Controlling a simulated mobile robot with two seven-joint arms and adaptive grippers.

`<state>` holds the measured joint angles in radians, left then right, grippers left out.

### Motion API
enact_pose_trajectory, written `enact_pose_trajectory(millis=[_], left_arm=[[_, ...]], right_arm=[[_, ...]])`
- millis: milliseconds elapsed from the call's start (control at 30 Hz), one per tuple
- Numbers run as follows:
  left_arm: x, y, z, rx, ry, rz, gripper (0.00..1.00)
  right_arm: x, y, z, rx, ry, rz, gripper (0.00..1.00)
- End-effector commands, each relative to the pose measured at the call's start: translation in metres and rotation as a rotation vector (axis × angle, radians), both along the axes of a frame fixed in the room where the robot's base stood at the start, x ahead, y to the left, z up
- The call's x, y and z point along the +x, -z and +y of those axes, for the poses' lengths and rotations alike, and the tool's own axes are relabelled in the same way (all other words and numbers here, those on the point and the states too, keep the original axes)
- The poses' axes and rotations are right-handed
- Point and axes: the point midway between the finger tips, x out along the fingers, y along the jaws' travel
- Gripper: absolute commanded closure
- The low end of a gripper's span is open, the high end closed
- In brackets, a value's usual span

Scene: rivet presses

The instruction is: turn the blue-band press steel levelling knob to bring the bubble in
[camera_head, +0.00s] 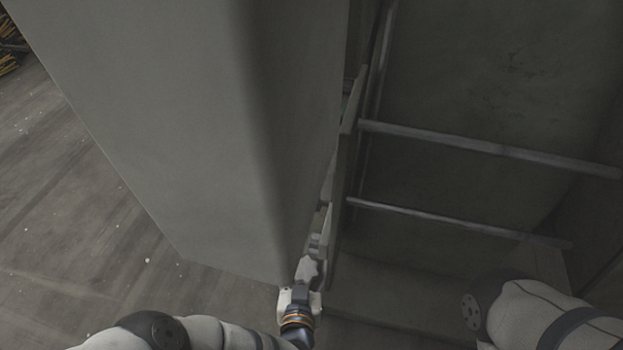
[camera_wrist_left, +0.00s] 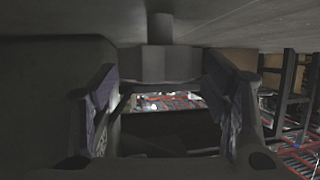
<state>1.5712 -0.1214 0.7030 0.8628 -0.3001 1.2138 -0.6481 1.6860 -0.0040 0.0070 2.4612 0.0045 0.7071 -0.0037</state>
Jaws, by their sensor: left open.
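A grey faceted knob (camera_wrist_left: 167,61) on a round stem (camera_wrist_left: 160,27) hangs at the top centre of the left wrist view, apparently the steel levelling knob. My left gripper (camera_wrist_left: 162,78) is open, with one finger to each side of the knob. I cannot tell whether either finger touches it. In the head view my left gripper (camera_head: 315,250) is at the lower right edge of the large grey press body (camera_head: 200,120), partly hidden by it. No blue band and no bubble show in either view. My right gripper is out of view.
A grey recess crossed by bars (camera_head: 490,149) opens to the right of the press body. My right arm (camera_head: 545,318) is at the lower right. Bare floor (camera_head: 70,200) lies to the left. Dark frames and red rails (camera_wrist_left: 300,155) show at the right of the wrist view.

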Motion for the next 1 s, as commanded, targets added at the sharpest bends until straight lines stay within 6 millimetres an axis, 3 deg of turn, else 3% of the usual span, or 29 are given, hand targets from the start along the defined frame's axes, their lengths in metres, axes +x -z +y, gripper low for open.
enact_pose_trajectory(millis=[133,400,500,900,967,1000], left_arm=[[-0.02,-0.008,0.002,-0.001,0.003,0.003,0.32],[-0.085,-0.036,0.01,0.0,0.003,0.001,0.32],[-0.1,-0.042,0.012,0.001,0.003,-0.002,0.32],[-0.109,-0.045,0.016,0.006,-0.001,-0.003,0.32],[-0.114,-0.037,0.032,0.045,-0.008,0.011,0.32],[-0.121,-0.026,0.057,0.101,-0.02,0.03,0.32]], right_arm=[[0.0,0.0,0.0,0.0,0.0,0.0,0.6],[0.0,0.0,0.0,0.0,0.0,0.0,0.6],[0.0,0.0,0.0,0.0,0.0,0.0,0.6],[0.0,0.0,-0.001,-0.001,-0.001,0.002,0.6],[-0.005,-0.003,-0.006,-0.002,-0.005,0.018,0.6],[-0.011,-0.008,-0.014,-0.004,-0.014,0.042,0.6]])
